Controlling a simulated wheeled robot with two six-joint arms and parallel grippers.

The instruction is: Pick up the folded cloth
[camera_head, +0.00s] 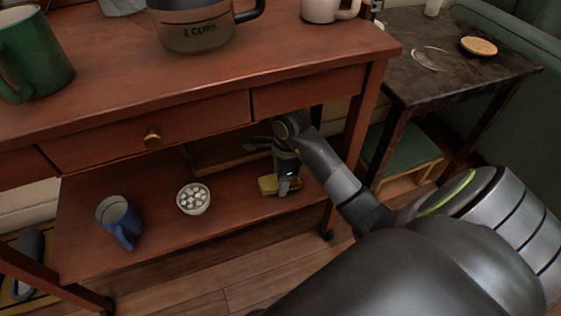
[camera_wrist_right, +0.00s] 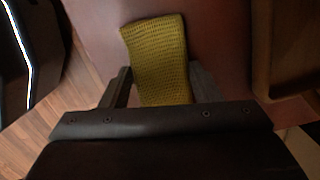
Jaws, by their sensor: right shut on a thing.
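The folded cloth (camera_head: 268,185) is mustard yellow and is at the right end of the cart's lower shelf (camera_head: 150,255). In the right wrist view the cloth (camera_wrist_right: 158,55) shows a waffle weave and reaches out past the fingers. My right gripper (camera_head: 283,186) points down at the cloth under the drawers. In the wrist view its two fingers (camera_wrist_right: 162,88) stand on either side of the cloth and are shut on it. I cannot tell whether the cloth is clear of the shelf. My left gripper is not in view.
On the lower shelf are a bowl of white cubes (camera_head: 193,199), a blue mug (camera_head: 119,221) and a wooden tray (camera_head: 222,158) behind. A cart leg (camera_head: 352,160) stands close by my right forearm.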

